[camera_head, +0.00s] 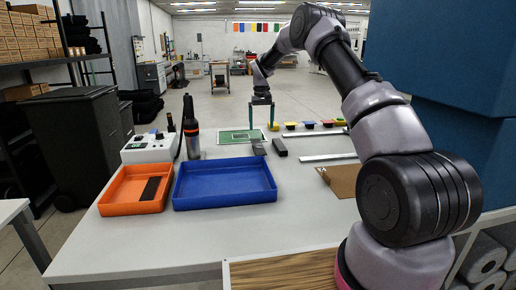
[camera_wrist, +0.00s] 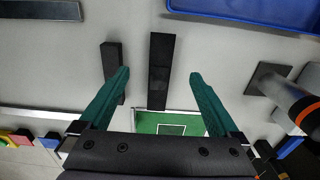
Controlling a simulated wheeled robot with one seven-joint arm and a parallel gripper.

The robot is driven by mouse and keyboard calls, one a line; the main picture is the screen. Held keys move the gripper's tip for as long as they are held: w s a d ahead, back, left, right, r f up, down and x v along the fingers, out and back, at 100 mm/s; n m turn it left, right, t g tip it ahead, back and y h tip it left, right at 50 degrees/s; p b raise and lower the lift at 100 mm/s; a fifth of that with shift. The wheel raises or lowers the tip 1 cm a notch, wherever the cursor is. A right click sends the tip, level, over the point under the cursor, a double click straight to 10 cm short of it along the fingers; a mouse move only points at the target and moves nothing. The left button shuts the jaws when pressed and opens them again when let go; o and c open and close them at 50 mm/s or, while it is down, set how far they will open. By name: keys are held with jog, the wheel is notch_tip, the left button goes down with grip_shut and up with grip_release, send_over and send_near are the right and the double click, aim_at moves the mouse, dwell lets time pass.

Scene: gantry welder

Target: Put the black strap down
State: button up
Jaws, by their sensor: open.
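A flat black strip (camera_wrist: 161,70), which looks like the black strap, lies on the table between my fingertips in the wrist view. In the head view the strip (camera_head: 258,148) lies at the near right edge of a green board (camera_head: 230,136). My gripper (camera_head: 261,127) is open above the table, pointing down. Its teal fingers (camera_wrist: 160,75) stand well apart on either side of the strip, with gaps to both. Another flat black piece (camera_head: 150,188) lies in the orange tray (camera_head: 112,205). I cannot tell the exact height of my fingertips above the table.
A black block (camera_head: 279,147) lies just right of the strip. A blue tray (camera_head: 225,201) stands nearer, and a dark bottle-like tool (camera_head: 192,138) stands upright at left. Metal bars (camera_head: 327,157) and a brown board (camera_head: 341,182) lie to the right.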

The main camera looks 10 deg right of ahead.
send_over(261, 152)
notch_tip(261, 152, down, 6)
jog(key=shift+w+f, duration=0.1)
jog(key=shift+w, duration=0.05)
jog(key=shift+a+f, duration=0.1)
jog(key=shift+f, duration=2.35)
jog(key=shift+s+f, duration=0.2)
jog(key=shift+f, duration=0.05)
grip_shut()
notch_tip(261, 152, up, 10)
jog(key=s+d+f, duration=0.2)
jog(key=s+d, duration=0.1)
jog(key=s, duration=0.5)
jog(key=s+d+f, duration=0.3)
jog(key=s, duration=0.4)
jog(key=s+d+f, duration=0.3)
jog(key=s, duration=0.5)
jog(key=shift+s+d+f, duration=0.2)
jog(key=shift+s+d, duration=0.05)
jog(key=shift+s, duration=0.05)
